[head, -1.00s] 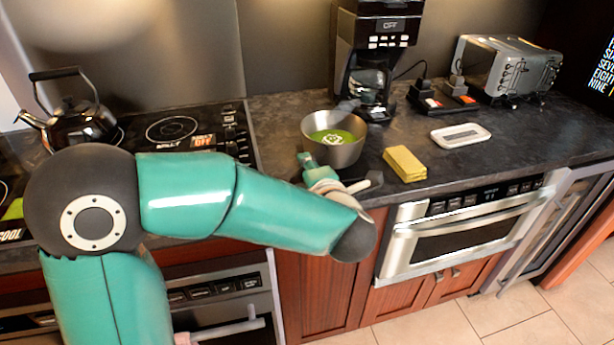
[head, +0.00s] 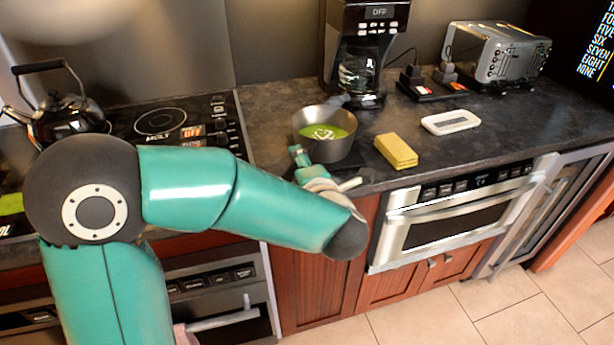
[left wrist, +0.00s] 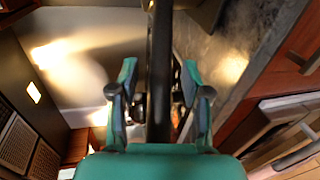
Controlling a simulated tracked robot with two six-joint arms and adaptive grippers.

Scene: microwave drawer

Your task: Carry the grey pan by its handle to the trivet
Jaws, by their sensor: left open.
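The grey pan (head: 325,152), with green contents, stands upright on the dark counter in front of the coffee maker. My left gripper (head: 298,158) is at the pan's near left side, partly hidden by its own wrist. In the left wrist view its two teal fingers (left wrist: 160,85) are open on both sides of a long dark bar (left wrist: 160,45), which looks like the pan's handle. I see gaps between the fingers and the bar. The handle is hidden in the head view. I cannot make out the trivet for certain. My right gripper is not in view.
A yellow block (head: 396,151) lies right of the pan, with a white-rimmed flat item (head: 450,121) beyond it. The coffee maker (head: 362,50) stands behind. A kettle (head: 68,118) and cooktop (head: 160,122) are left. The counter (head: 480,143) at right is partly clear.

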